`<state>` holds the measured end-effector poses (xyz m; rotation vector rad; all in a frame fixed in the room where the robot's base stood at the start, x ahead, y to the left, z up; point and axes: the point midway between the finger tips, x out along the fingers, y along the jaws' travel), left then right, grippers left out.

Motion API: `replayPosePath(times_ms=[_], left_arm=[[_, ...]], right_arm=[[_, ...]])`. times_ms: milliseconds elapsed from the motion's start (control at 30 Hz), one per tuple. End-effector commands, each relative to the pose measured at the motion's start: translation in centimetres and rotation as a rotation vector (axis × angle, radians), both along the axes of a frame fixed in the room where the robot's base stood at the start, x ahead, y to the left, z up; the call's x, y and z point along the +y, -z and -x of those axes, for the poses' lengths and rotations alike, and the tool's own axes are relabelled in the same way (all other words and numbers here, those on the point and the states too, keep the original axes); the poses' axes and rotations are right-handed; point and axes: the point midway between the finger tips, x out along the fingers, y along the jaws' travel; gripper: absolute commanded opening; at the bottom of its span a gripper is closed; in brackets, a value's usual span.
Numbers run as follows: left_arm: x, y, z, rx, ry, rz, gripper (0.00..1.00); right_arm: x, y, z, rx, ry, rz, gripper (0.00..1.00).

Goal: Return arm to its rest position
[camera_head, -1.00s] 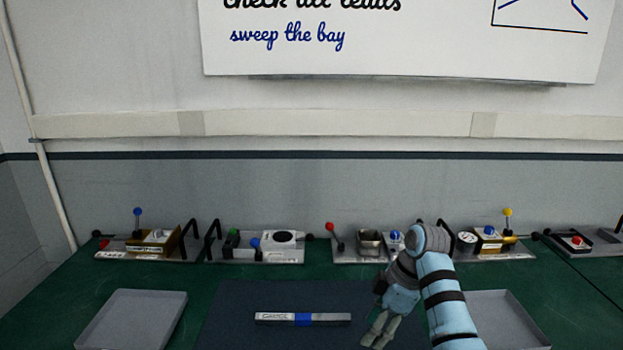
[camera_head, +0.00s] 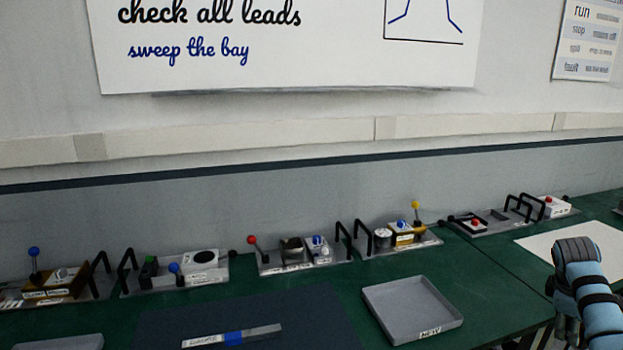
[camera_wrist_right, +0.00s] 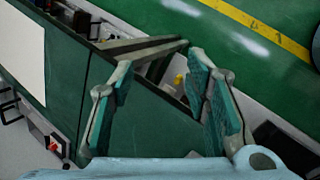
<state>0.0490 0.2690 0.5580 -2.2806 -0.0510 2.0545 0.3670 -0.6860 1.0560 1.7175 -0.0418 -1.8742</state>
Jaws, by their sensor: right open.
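My right gripper (camera_head: 567,332) is at the lower right of the head view, pointing down, right of the labelled grey tray (camera_head: 412,310) and in front of the pale sheet (camera_head: 560,243). In the right wrist view its two fingers stand wide apart with nothing between them (camera_wrist_right: 160,68); green table, its edge and the floor show beyond. My left gripper is in neither view.
Modules with levers and knobs (camera_head: 290,253) line the back of the green table along the wall. Another grey tray (camera_head: 60,342) is cut off at lower left. The wrist view shows a table frame bar (camera_wrist_right: 140,44) and a floor with a yellow stripe (camera_wrist_right: 262,28).

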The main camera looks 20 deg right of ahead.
Motion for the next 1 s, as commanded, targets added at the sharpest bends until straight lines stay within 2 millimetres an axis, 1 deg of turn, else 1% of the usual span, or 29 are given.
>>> replayPosePath(times_ms=[33,67,100,167,200,267,300,367,400,433,467,500,567,600,633,667,700,767,800,867,900,967,1000], left_arm=[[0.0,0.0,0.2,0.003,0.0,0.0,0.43],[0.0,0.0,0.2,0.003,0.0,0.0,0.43],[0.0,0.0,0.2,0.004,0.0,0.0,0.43],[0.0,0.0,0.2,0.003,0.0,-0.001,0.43],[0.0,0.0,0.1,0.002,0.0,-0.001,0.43],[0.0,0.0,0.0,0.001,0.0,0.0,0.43],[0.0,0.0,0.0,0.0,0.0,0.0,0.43],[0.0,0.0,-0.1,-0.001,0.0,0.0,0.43],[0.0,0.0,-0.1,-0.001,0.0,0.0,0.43],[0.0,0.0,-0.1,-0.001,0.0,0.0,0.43],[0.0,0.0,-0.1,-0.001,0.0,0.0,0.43],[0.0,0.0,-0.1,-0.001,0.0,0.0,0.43],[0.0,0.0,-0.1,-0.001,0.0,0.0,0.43],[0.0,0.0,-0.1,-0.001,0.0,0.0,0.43],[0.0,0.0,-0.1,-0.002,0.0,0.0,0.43],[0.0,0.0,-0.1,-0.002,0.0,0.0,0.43],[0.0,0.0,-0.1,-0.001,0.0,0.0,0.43],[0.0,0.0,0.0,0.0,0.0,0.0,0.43],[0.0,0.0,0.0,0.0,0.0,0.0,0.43],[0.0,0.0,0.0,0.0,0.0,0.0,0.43],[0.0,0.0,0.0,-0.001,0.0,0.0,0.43],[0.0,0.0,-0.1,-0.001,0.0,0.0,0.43],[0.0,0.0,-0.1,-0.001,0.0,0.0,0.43]], right_arm=[[-1.6,2.8,1.4,0.01,0.047,0.063,0.43],[-2.6,4.4,2.3,0.003,0.074,0.107,0.43],[-4.0,6.5,3.5,-0.007,0.102,0.169,0.43],[-5.8,9.3,5.7,-0.029,0.13,0.255,0.43],[-6.9,11.1,7.2,-0.05,0.138,0.306,0.43],[-8.4,13.6,9.8,-0.083,0.136,0.373,0.43],[-9.1,15.1,11.7,-0.106,0.124,0.409,0.43],[-10.0,17.0,14.4,-0.144,0.099,0.443,0.43],[-10.3,18.2,16.3,-0.169,0.078,0.452,0.43],[-10.5,19.0,17.8,-0.186,0.063,0.455,0.43],[-10.5,19.7,19.2,-0.204,0.045,0.45,0.43],[-10.5,20.6,21.3,-0.224,0.022,0.437,0.43],[-10.1,21.7,24.4,-0.251,-0.008,0.403,0.43],[-8.4,23.8,24.1,-0.264,0.011,0.366,0.43],[-7.2,25.1,24.4,-0.263,0.022,0.342,0.43],[-6.1,26.4,24.7,-0.261,0.033,0.32,0.43],[-4.5,28.2,25.2,-0.258,0.047,0.289,0.43],[-1.8,30.8,26.1,-0.254,0.07,0.24,0.43],[0.1,32.5,26.6,-0.252,0.085,0.206,0.43],[3.4,35.2,27.4,-0.247,0.112,0.149,0.43],[5.9,37.0,28.0,-0.243,0.13,0.108,0.43],[10.3,39.8,28.8,-0.238,0.16,0.04,0.43],[13.6,41.6,29.4,-0.233,0.181,-0.009,0.43]])
